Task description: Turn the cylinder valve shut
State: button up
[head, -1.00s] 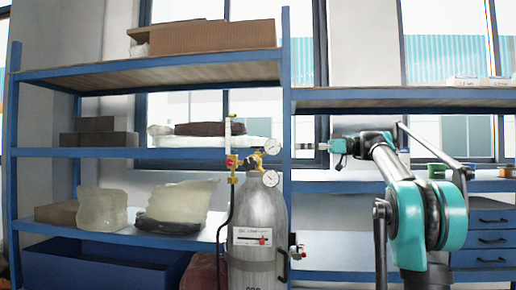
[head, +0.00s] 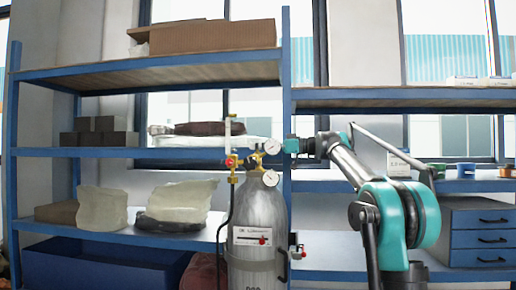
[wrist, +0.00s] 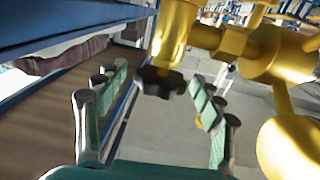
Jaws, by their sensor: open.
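The grey gas cylinder (head: 258,215) stands upright in front of the blue shelving in the head view. My gripper (head: 284,146) reaches in from the right at valve height. In the wrist view its green-padded fingers (wrist: 159,85) are spread, one on each side of the knob, with visible gaps. I cannot tell the depth between fingertips and knob.
Blue shelves (head: 170,152) rise behind the cylinder, with a post (head: 287,110) close to the valve. A thin pipe (head: 228,130) with a red fitting stands left of the valve. Wrapped items and boxes sit on the left shelves. Blue drawers (head: 480,238) are at right.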

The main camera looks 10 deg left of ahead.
jog(key=shift+a, duration=0.25)
jog(key=c, duration=1.2)
jog(key=shift+o, duration=0.2)
jog(key=shift+s+m+t+h, duration=0.1)
jog(key=shift+m+t+h, duration=0.5)
jog(key=shift+m+t, duration=1.3)
jog(key=shift+m+t+h, duration=0.4)
jog(key=shift+t+h, duration=0.1)
jog(key=shift+t, duration=1.1)
jog(key=o, duration=1.2)
jog(key=shift+c, duration=0.2)
jog(key=shift+r, duration=0.15)
